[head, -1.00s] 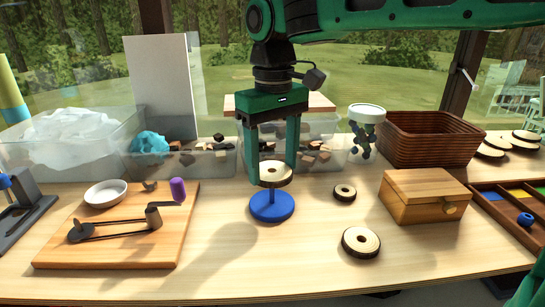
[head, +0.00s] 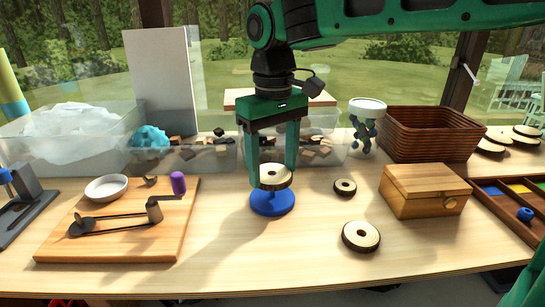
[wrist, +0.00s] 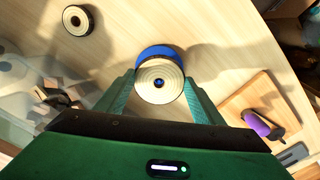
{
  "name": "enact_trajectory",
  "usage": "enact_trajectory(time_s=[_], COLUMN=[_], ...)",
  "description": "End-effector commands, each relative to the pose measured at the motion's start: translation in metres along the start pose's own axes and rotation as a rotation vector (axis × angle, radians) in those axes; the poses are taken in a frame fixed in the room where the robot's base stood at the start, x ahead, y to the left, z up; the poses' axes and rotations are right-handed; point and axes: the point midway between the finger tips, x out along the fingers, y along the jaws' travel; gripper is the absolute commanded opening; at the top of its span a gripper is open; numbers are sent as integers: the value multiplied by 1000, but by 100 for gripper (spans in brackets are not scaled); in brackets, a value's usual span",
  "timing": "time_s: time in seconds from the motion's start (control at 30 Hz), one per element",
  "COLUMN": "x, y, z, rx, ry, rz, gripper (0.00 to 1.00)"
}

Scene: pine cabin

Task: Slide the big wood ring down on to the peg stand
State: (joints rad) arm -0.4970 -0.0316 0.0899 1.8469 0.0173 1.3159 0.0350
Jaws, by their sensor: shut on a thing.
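My gripper (head: 274,178) points straight down and is shut on a pale wood ring (head: 276,175) with dark bark edges, held level by its sides. The blue peg stand (head: 272,204) is directly below, its round base upright on the table. In the wrist view, the ring (wrist: 147,88) sits between the fingertips, with a blue spot in its hole that looks like the peg. The stand's base (wrist: 157,52) shows past the ring's edge. In the head view the ring hides most of the peg and is close above the base; whether they touch is unclear.
A bark-edged ring (head: 361,237) and a smaller one (head: 344,187) lie to the right. A wooden box (head: 425,190) stands beyond them. A wooden board (head: 120,245) with a purple-knobbed crank is at left. Clear bins stand behind; the table's front is clear.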

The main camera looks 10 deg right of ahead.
Motion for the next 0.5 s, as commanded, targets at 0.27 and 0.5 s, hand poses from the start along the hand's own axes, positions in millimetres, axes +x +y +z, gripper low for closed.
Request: enact_trajectory(time_s=[0.27, 0.5], x=[2, 1], y=[0, 0], z=[0, 0], rx=[0, 0], ry=[0, 0], rz=[0, 0], gripper=[84, 84])
